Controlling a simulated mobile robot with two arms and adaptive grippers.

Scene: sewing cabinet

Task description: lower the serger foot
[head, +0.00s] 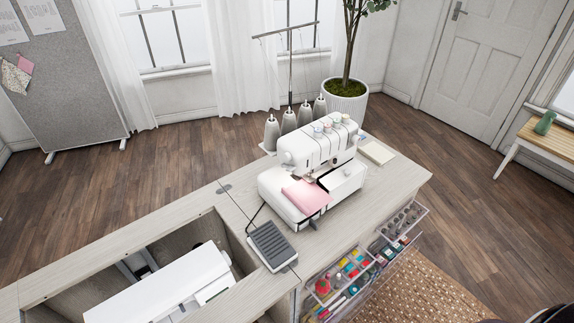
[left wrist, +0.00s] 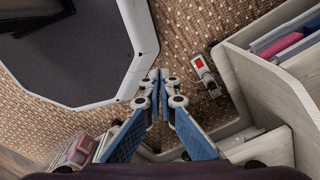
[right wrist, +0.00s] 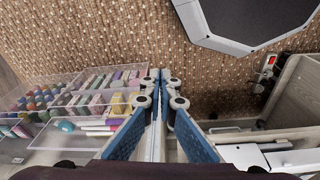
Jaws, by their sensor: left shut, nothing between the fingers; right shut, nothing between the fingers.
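The white serger (head: 320,170) stands on the cabinet top in the head view, with several grey thread cones behind it. A pink cloth (head: 306,196) lies on its front left, at the foot area. The presser foot and its lever are too small to make out. My left gripper (left wrist: 160,76) is shut and empty in the left wrist view, above the woven rug. My right gripper (right wrist: 160,76) is shut and empty in the right wrist view, also above the rug. Neither gripper shows in the head view, and neither wrist view shows the serger.
A grey foot pedal (head: 271,246) lies on the cabinet top (head: 232,213) left of the serger. A white machine (head: 165,290) sits in the cabinet's open well. Clear drawers (head: 352,278) of supplies stick out at the front, and also show beside my right gripper (right wrist: 75,100).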

